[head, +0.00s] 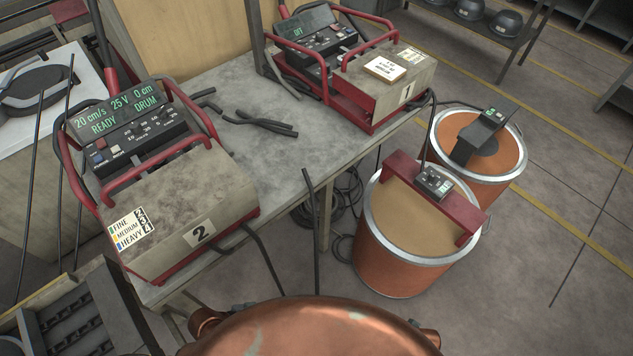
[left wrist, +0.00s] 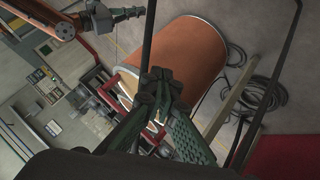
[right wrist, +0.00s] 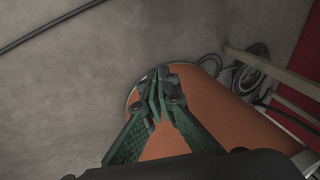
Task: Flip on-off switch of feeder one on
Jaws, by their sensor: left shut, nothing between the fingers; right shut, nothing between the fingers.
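Feeder one (head: 395,85), a beige box with a red frame and a "1" label, stands at the far end of the grey table in the head view. My left gripper (left wrist: 160,78) is shut and empty in the left wrist view, in front of an orange drum. My right gripper (right wrist: 161,80) is shut and empty in the right wrist view, above an orange drum. Neither gripper shows in the head view.
Feeder two (head: 185,205) stands on the near left of the table (head: 250,165), its display reading READY. Black cable pieces (head: 262,124) lie between the feeders. Two orange drums (head: 395,262) (head: 507,160) stand on the floor at right. Coiled cable (head: 345,195) lies beside them.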

